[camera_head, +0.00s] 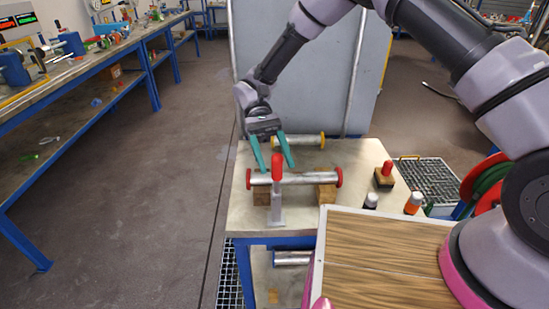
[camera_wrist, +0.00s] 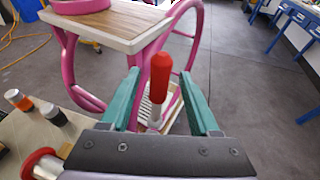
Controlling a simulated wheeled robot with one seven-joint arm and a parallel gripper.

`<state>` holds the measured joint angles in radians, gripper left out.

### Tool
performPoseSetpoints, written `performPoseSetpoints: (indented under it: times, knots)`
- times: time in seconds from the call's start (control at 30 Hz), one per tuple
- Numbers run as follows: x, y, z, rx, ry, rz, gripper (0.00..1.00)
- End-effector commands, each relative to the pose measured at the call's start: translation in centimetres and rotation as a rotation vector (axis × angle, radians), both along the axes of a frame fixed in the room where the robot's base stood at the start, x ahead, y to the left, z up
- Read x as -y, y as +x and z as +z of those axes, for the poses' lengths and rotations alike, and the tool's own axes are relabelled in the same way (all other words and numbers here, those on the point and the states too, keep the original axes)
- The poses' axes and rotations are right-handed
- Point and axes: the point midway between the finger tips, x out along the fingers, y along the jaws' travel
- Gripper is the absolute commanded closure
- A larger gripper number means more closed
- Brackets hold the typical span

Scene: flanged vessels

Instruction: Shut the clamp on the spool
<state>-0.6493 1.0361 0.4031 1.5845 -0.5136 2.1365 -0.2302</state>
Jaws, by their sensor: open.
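The spool (camera_head: 305,179), a metal pipe with red end flanges, lies across wooden blocks on the table. The clamp (camera_head: 278,214) stands at its near side, with its red-tipped handle (camera_head: 277,168) upright in front of the pipe. My gripper (camera_head: 273,166) has teal fingers and points down over the spool, spread apart. In the wrist view the red handle (camera_wrist: 160,76) shows between the two fingers, with gaps on both sides; I see no grip on it. One red flange (camera_wrist: 40,165) shows at lower left there. The clamp's lower part is hidden behind my gripper's body.
A yellow-flanged spool (camera_head: 298,141) lies behind. A red-handled wooden block (camera_head: 384,177), a dark bottle (camera_head: 371,201) and an orange bottle (camera_head: 413,203) stand on the table's right. A grey panel (camera_head: 300,85) rises behind the table. Floor at left is clear.

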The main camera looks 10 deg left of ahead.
Motion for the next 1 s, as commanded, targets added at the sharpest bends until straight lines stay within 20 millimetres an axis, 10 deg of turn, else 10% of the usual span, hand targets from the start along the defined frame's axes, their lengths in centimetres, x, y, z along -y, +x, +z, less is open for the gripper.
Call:
performPoseSetpoints:
  times: [0.37, 1.0]
  knots:
    - [-0.5, 0.9, 0.3, 0.002, 0.001, 0.000, 0.39]
    - [-4.9, 9.0, 3.0, 0.000, 0.000, -0.001, 0.39]
